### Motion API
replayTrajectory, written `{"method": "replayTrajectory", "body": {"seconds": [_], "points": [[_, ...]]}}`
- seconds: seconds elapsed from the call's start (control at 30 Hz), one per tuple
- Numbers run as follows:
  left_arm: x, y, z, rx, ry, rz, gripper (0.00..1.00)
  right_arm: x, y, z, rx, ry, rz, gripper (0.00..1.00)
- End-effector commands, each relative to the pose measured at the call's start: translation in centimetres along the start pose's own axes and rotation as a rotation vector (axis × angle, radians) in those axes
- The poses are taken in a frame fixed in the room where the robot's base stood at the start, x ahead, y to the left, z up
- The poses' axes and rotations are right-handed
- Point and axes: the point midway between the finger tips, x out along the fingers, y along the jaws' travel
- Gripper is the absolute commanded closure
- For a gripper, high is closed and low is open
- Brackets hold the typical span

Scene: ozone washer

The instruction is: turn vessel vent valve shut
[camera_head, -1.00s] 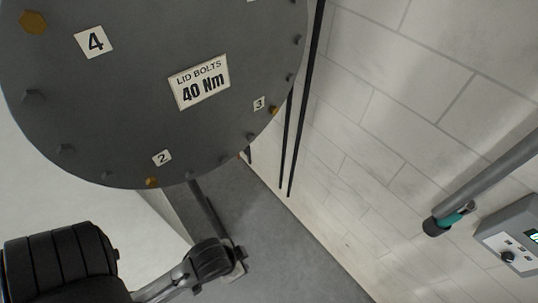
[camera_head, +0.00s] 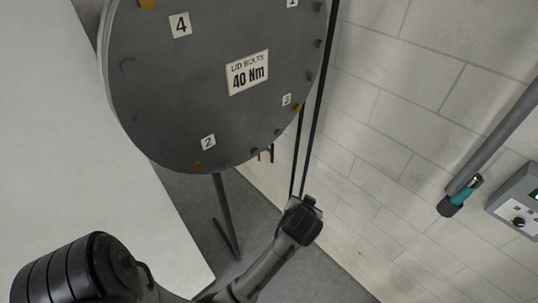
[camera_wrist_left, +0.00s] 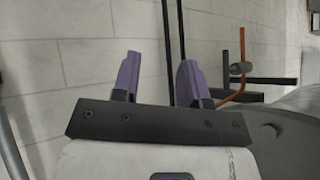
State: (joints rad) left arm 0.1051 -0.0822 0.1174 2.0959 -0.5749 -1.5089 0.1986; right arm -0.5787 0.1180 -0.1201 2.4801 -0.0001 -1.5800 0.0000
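The vessel's round grey lid (camera_head: 185,85) fills the upper middle of the head view, with numbered bolts and a torque label. I cannot identify the vent valve for certain. In the left wrist view, an orange bent rod (camera_wrist_left: 241,55) with a small grey fitting (camera_wrist_left: 240,69) stands right of my left gripper, beside the vessel's curved grey surface (camera_wrist_left: 290,115). My left gripper (camera_wrist_left: 158,80) is open, its two purple fingers apart with only wall and dark pipes behind them. In the head view my left arm reaches below the lid; its fingers are not discernible there. My right gripper is not in view.
Thin dark vertical pipes (camera_head: 309,115) run between the lid and the tiled wall (camera_head: 400,60). A grey pipe with a teal-banded end (camera_head: 460,197) and a control box (camera_head: 520,205) are at the right. A dark leg (camera_head: 226,215) stands below the lid.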

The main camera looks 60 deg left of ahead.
Motion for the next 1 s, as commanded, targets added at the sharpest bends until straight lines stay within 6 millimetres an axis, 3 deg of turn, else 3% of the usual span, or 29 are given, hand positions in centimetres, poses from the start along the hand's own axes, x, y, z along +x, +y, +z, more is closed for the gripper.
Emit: {"method": "replayTrajectory", "body": {"seconds": [0.03,0.2,0.4,0.7,1.0], "points": [[1.5,-0.5,-1.4,-0.074,0.007,-0.097,0.60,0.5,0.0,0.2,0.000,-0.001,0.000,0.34],[4.2,-3.5,-3.8,-0.265,0.073,-0.439,0.60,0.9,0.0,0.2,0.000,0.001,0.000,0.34],[4.9,-5.5,-5.1,-0.406,0.266,-0.734,0.60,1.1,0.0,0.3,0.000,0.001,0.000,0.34],[4.3,-6.2,-6.3,-0.559,0.560,-0.839,0.60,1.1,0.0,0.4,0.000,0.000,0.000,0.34],[5.0,-8.0,-7.3,-0.589,0.612,-0.841,0.60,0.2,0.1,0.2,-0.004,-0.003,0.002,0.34]]}}
